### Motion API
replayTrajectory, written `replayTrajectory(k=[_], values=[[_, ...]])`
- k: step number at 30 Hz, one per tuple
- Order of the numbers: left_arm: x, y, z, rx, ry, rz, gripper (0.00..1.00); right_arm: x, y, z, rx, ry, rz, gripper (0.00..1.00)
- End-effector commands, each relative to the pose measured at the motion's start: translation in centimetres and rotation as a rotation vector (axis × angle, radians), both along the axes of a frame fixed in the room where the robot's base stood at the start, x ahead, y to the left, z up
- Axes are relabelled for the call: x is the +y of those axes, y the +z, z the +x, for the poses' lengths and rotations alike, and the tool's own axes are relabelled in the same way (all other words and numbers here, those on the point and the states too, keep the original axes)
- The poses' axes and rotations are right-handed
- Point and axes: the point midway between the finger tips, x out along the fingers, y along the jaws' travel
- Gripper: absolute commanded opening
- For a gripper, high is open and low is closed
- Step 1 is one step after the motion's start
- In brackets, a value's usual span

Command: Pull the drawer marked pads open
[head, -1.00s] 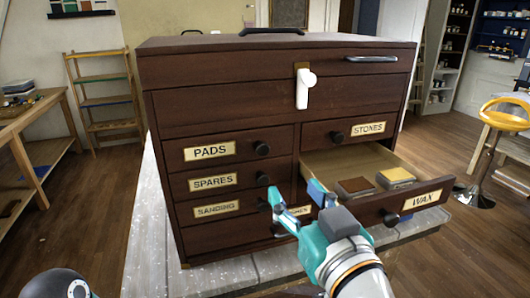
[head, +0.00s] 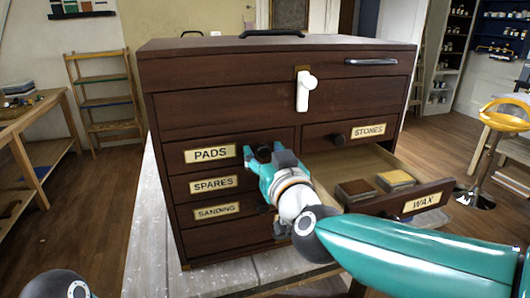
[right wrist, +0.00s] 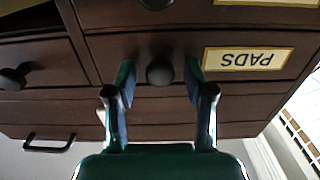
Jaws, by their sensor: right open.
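The pads drawer (head: 178,158) is shut, flush with the front of the dark wooden chest. Its white label (head: 210,154) reads PADS, and it also shows upside down in the right wrist view (right wrist: 247,58). My right gripper (head: 265,155) is open in front of this drawer, its fingers pointing at the chest. In the right wrist view the drawer's round dark knob (right wrist: 160,71) sits between the two open fingers, with a gap on each side. In the head view the gripper partly hides the knob. My left gripper is not in view.
The wax drawer (head: 440,189) stands open at right, holding two blocks, and my right arm passes in front of it. The spares (head: 178,188) and sanding drawers below pads are shut. A white latch (head: 303,92) hangs on the upper front.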

Motion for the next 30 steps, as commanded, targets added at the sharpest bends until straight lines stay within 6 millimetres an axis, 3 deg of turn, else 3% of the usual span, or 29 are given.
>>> replayTrajectory(k=[7,16,30], values=[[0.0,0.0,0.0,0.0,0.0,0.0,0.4,-0.01,0.0,0.03,0.0,0.0,0.0,0.52],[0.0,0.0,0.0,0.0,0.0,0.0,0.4,-0.05,0.01,0.01,0.0,-0.001,0.0,0.02],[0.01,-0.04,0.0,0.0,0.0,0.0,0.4,0.25,0.08,-0.72,-0.001,0.009,0.0,0.0]])
